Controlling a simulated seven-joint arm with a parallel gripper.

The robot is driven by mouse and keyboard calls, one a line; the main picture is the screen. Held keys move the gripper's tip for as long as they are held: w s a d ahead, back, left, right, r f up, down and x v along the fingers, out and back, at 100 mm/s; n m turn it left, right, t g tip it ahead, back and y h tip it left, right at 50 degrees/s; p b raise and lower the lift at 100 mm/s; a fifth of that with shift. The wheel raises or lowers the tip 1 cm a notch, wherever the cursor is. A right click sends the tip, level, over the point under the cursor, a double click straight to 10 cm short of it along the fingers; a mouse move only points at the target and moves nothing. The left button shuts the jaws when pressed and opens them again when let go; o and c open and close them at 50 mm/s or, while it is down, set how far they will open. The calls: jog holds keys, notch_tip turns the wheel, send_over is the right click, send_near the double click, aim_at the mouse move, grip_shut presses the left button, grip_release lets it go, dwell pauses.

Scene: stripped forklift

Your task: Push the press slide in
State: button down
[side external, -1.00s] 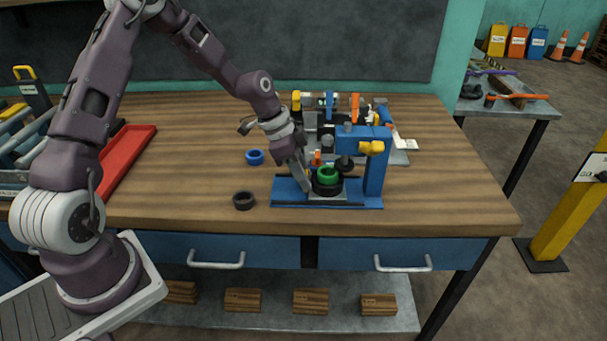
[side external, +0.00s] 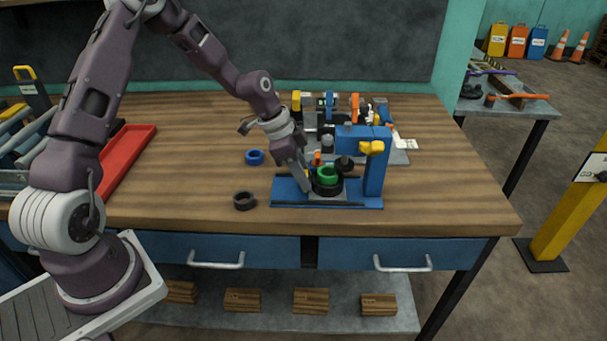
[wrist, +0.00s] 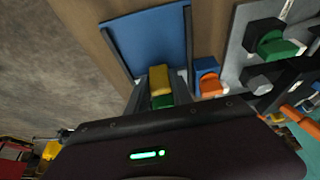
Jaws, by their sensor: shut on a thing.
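The press is a blue base (side external: 285,192) with dark rails, a blue upright (side external: 374,175) and a yellow part (side external: 371,147) at the top. On the base, the press slide carries a black ring (side external: 327,188) and a green ring (side external: 327,174). My gripper (side external: 304,184) is at the slide's left end, beside the black ring, low over the base. In the wrist view, my gripper (wrist: 158,88) is shut on a small yellow block (wrist: 158,80), apparently the slide's handle, with green below it. The blue base (wrist: 150,38) shows beyond it. My gripper hides part of the slide.
A loose blue ring (side external: 255,157) and a loose black ring (side external: 244,201) lie left of the press. A grey fixture plate (side external: 397,157) with several coloured parts stands behind it. A red tray (side external: 125,155) is at the left. The front right of the bench is clear.

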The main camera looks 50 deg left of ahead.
aim_at(319, 171)
jog(key=shift+w+r, duration=0.1)
jog(key=shift+w+d, duration=1.4)
jog(key=shift+d, duration=0.05)
jog(key=c, duration=1.1)
grip_release()
jog(key=shift+d, duration=0.1)
jog(key=shift+r, duration=0.1)
jog(key=v, duration=0.6)
jog(key=shift+s+a+r, duration=0.2)
jog(key=shift+a+r, duration=0.05)
jog(key=shift+r, duration=0.15)
